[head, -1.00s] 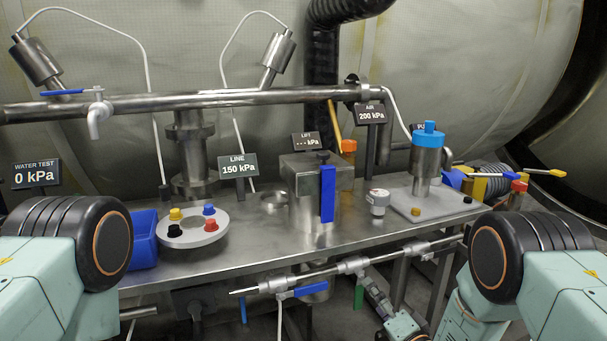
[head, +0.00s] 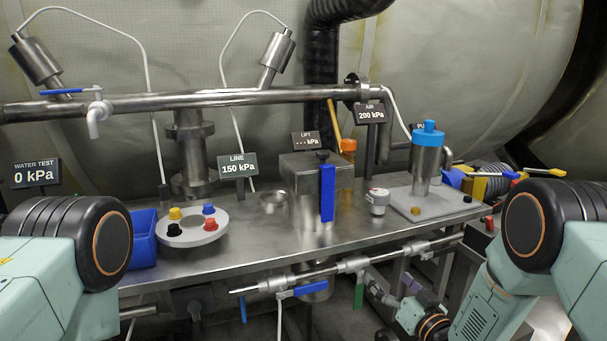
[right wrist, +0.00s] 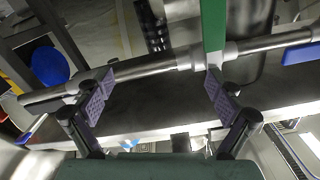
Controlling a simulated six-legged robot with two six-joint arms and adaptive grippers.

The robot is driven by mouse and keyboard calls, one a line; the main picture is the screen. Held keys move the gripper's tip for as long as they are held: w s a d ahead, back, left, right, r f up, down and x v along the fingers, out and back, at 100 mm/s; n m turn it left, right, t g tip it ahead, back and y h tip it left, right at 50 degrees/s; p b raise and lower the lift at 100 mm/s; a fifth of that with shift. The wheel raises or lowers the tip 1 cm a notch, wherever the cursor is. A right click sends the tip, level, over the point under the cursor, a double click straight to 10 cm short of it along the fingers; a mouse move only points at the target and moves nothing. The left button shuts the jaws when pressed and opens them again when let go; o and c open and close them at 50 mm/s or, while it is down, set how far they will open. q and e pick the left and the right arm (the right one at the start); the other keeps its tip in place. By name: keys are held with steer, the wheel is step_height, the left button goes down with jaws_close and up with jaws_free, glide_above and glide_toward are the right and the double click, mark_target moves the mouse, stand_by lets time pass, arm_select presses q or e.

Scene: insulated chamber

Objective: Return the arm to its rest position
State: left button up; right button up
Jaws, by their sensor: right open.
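My right gripper (head: 398,292) is low in front of the bench, below the front pipe and right of a hanging green handle (head: 358,292). In the right wrist view my right gripper (right wrist: 160,92) has its two purple-padded fingers wide apart, with nothing held between them. The green handle (right wrist: 213,35) appears just beyond the right-hand finger there; whether they touch cannot be told. My right arm links come in from the right edge of the head view. Only the upper part of my left arm shows at the left edge; its gripper is out of view.
The steel bench (head: 260,250) fills the middle. Its front pipe (head: 330,270), with a blue lever (head: 310,287), runs close above my right gripper. On the bench are a blue bin (head: 143,240), a round plate with coloured knobs (head: 190,236), a steel box (head: 305,195) and a blue-capped cylinder (head: 427,165).

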steer(key=shift+d+r+n, duration=0.1)
steer(key=shift+r+n, duration=0.35)
steer(key=shift+n, duration=0.35)
steer(key=shift+r+n, duration=0.4)
steer(key=shift+n, duration=0.4)
